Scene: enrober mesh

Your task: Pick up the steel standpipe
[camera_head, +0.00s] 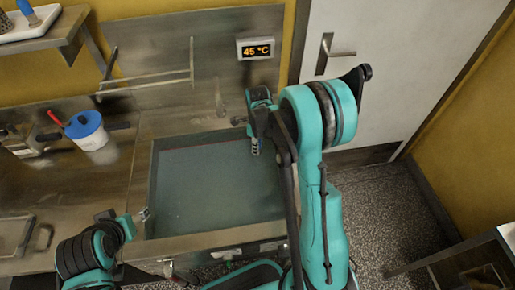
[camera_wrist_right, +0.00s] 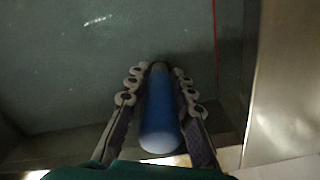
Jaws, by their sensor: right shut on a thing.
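A smooth blue cylinder, seen nearly end-on, is between the fingers in the right wrist view; I take it to be the steel standpipe (camera_wrist_right: 159,112). My right gripper (camera_wrist_right: 157,84) is shut on it, one finger along each side. In the head view my right gripper (camera_head: 256,143) is over the right side of the water-filled basin (camera_head: 151,190), mostly covered by its own wrist and arm. How far the pipe reaches into the water is hidden. My left gripper (camera_head: 128,216) is at the basin's front left edge; its fingers are too small to read.
A steel counter (camera_head: 75,190) on the left holds a white tub with a blue lid (camera_head: 88,130) and a metal tray (camera_head: 15,235). A display reading 45 °C (camera_head: 257,48) and a steel rail (camera_head: 150,83) are on the back wall. A door (camera_head: 385,60) stands behind my right arm.

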